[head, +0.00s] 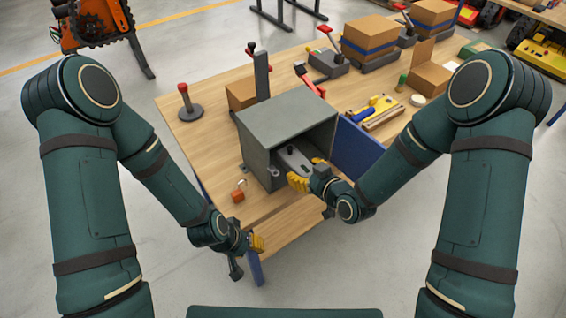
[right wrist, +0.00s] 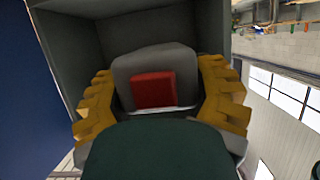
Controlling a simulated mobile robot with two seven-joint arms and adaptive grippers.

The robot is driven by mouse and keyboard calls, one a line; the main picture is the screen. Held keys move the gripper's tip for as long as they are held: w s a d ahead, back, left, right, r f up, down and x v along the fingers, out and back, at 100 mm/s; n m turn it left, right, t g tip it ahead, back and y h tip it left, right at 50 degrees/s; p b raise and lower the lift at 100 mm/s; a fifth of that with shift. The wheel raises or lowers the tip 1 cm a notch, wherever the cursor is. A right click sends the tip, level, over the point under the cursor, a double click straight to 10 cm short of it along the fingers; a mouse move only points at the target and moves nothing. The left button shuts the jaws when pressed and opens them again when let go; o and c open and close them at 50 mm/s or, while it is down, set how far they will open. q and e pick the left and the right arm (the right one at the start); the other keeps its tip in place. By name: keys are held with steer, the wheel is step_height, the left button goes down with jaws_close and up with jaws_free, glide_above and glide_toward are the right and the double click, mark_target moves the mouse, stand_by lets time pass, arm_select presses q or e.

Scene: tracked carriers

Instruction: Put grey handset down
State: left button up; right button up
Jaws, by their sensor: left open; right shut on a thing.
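The grey handset (right wrist: 188,65) is between the yellow fingers of my right gripper (right wrist: 160,100); a red square shows on its near face. In the head view a grey piece with a black knob (head: 290,158), apparently the handset, shows at the cabinet's opening. My right gripper (head: 305,178) is shut on it, at the mouth of the grey cabinet (head: 285,115). The cabinet's blue door (head: 358,148) stands open to the right. Whether the handset touches the cabinet floor cannot be seen. My left gripper (head: 256,243) is open and empty by the table's front edge.
A red-topped stand (head: 187,105) is at the far left. Cardboard boxes (head: 369,38), red-handled clamps and a blue-yellow tool (head: 374,108) stand behind and right.

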mark_target(283, 149)
steer(key=w+a, duration=0.4)
steer(key=w, duration=0.1)
steer(key=w+a, duration=0.2)
steer(key=w, duration=0.1)
step_height(283, 149, down, 2)
steer(key=shift+f, duration=0.2)
step_height(283, 149, down, 4)
steer(key=shift+d+f+b, duration=0.1)
steer(key=shift+b, duration=0.35)
steer(key=shift+w+f, duration=0.15)
steer(key=shift+f, duration=0.05)
steer(key=shift+f, duration=0.1)
steer(key=o, duration=1.1)
